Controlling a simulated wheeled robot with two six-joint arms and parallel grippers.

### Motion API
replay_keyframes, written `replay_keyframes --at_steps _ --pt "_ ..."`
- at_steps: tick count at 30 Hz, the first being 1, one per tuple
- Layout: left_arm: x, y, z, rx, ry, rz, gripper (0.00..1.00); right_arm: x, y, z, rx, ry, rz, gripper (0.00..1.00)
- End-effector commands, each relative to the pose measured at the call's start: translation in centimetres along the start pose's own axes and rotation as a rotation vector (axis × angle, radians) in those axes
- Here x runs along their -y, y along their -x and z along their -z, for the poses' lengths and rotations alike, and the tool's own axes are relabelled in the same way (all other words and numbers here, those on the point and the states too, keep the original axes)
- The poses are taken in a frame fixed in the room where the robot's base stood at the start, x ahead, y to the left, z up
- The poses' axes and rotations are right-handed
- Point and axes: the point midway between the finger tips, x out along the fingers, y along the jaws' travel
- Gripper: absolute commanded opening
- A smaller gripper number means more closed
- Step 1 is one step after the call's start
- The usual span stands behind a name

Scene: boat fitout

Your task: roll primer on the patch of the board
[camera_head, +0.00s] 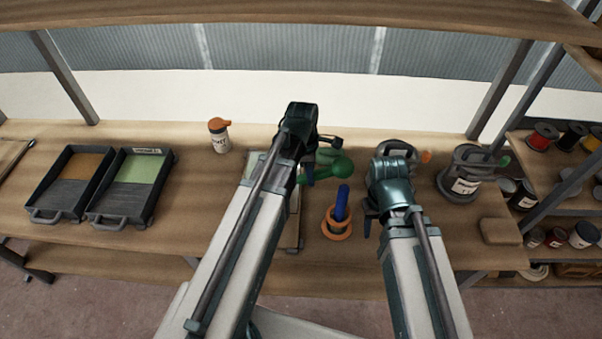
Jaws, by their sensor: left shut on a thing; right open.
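I cannot make out the patch. A black tray with green liquid (152,207) stands at the left, beside a black tray with orange-brown liquid (85,205). My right gripper (371,218) is open and empty, right of a blue handle.
The blue handle (342,203) stands in an orange ring (337,232) between my arms. An orange-capped bottle (219,136) stands at the back. A grey can (462,178) and a tan block (500,231) are at the right. Bench between green tray and board is clear.

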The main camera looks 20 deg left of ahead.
Motion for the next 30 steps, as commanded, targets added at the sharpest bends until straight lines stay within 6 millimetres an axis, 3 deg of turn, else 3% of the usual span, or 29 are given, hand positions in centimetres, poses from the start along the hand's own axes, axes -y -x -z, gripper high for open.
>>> replay_keyframes --at_steps 14,24,30 --pt "0.0 -0.2 -1.2 0.003 -0.001 0.000 0.00 0.0 0.0 0.0 0.000 0.000 0.000 0.50" --pt "-0.1 -0.4 -4.9 0.002 -0.003 0.000 0.00 0.0 0.1 0.0 0.000 0.000 0.000 0.50" --pt "-0.1 -0.5 -5.6 0.002 0.001 -0.001 0.00 0.0 0.1 0.0 0.000 0.000 0.000 0.50"
